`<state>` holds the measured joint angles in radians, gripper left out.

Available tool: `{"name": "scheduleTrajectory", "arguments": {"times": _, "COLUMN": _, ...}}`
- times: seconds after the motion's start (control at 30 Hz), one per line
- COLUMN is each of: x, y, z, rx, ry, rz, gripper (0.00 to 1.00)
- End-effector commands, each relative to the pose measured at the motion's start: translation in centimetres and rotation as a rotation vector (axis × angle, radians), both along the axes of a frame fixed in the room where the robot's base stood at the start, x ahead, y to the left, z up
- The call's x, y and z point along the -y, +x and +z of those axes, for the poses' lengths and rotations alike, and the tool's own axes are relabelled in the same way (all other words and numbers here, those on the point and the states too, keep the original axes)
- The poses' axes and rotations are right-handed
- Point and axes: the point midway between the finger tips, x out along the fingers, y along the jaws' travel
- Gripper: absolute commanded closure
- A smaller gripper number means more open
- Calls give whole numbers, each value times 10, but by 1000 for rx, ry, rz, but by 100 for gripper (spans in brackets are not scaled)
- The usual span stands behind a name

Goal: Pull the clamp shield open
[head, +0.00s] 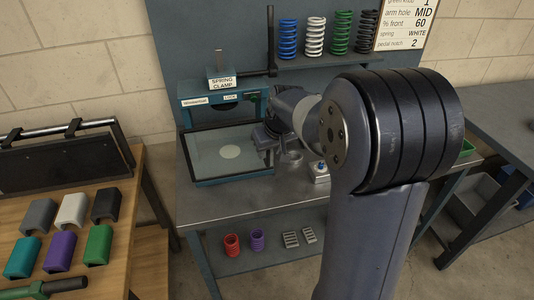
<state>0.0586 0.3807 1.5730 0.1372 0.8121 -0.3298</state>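The clamp shield (207,160) is a clear panel in a dark frame, at the front of the spring clamp station in the middle of the head view. A pale round shape shows through or on the panel. The spring clamp (222,83) stands behind and above it, with a white label. My gripper (268,140) is at the shield's right edge, near its upper right corner. The gripper is small and dark here and partly hidden by my arm. I cannot tell whether its fingers touch the frame or whether they are open.
Blue, white, green and black springs (314,36) stand on a shelf behind. A wooden table (110,272) with coloured blocks is at left. Another bench (492,115) is at right.

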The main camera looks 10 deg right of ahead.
Motion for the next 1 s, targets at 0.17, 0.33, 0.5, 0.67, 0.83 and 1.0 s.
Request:
{"name": "scheduleTrajectory", "arguments": {"times": 0.17, "x": -2, "y": 8, "z": -20, "rx": -2, "ry": 1, "rz": 0, "gripper": 68}}
{"name": "scheduleTrajectory", "arguments": {"times": 0.33, "x": -3, "y": 11, "z": -27, "rx": 0, "ry": 0, "rz": 0, "gripper": 68}}
{"name": "scheduleTrajectory", "arguments": {"times": 0.5, "x": -2, "y": 11, "z": -28, "rx": 0, "ry": 0, "rz": 0, "gripper": 68}}
{"name": "scheduleTrajectory", "arguments": {"times": 0.67, "x": -2, "y": 11, "z": -28, "rx": 0, "ry": 0, "rz": 0, "gripper": 75}}
{"name": "scheduleTrajectory", "arguments": {"times": 0.83, "x": -2, "y": 11, "z": -27, "rx": 0, "ry": 0, "rz": 0, "gripper": 89}}
{"name": "scheduleTrajectory", "arguments": {"times": 1.0, "x": -2, "y": 11, "z": -27, "rx": 0, "ry": 0, "rz": 0, "gripper": 100}}
